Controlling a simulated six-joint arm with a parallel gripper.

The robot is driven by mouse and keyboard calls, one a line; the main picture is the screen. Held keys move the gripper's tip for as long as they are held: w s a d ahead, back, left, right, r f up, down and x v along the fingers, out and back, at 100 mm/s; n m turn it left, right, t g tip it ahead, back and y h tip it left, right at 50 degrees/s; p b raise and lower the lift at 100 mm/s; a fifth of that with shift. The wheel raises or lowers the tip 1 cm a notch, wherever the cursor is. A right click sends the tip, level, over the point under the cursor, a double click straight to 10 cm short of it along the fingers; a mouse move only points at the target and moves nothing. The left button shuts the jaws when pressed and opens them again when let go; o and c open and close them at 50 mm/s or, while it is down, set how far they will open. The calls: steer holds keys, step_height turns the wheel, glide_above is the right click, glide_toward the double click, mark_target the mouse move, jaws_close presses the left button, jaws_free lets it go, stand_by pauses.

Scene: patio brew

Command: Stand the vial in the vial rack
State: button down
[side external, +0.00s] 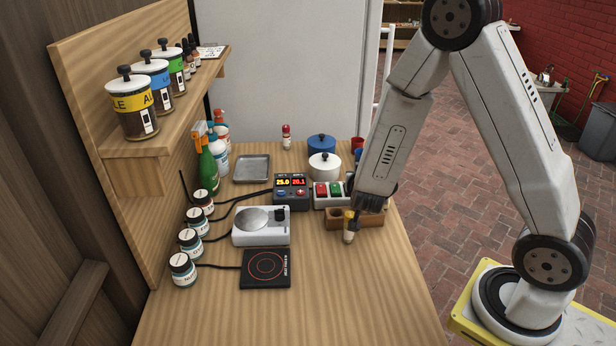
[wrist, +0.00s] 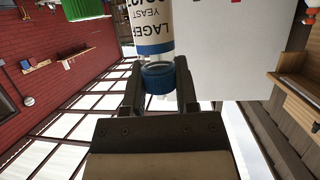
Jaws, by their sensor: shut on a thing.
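The vial (wrist: 153,22) has a blue cap and a white label with the words LAGER YEAST upside down in the wrist view. My gripper (wrist: 160,84) is shut on it around the cap, with one finger on each side. In the side view my gripper (side external: 352,211) points down and the vial (side external: 349,236) hangs roughly upright below it, small and partly hidden. The vial rack (side external: 370,221) is a low wooden block with holes, right beside and behind the vial. My arm and gripper hide part of it. I cannot tell whether the vial touches the table.
A switch box (side external: 328,196) and a two-readout controller (side external: 291,190) stand behind the rack. A scale (side external: 262,226) and a black hot plate (side external: 266,267) are to the left. White (side external: 324,167) and blue (side external: 321,144) pots stand at the back. The front table is clear.

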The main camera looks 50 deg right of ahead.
steer(key=shift+f, duration=1.15)
steer(key=shift+f, duration=0.1)
steer(key=shift+f, duration=1.65)
steer(key=shift+f, duration=0.15)
steer(key=c, duration=0.7)
jaws_free()
steer(key=shift+o, duration=0.2)
steer(key=shift+s+a+r, duration=0.1)
steer(key=shift+a+r, duration=0.05)
steer(key=shift+r, duration=0.1)
steer(key=v, duration=1.1)
steer(key=shift+s+a+r, duration=0.15)
steer(key=shift+s+a, duration=0.05)
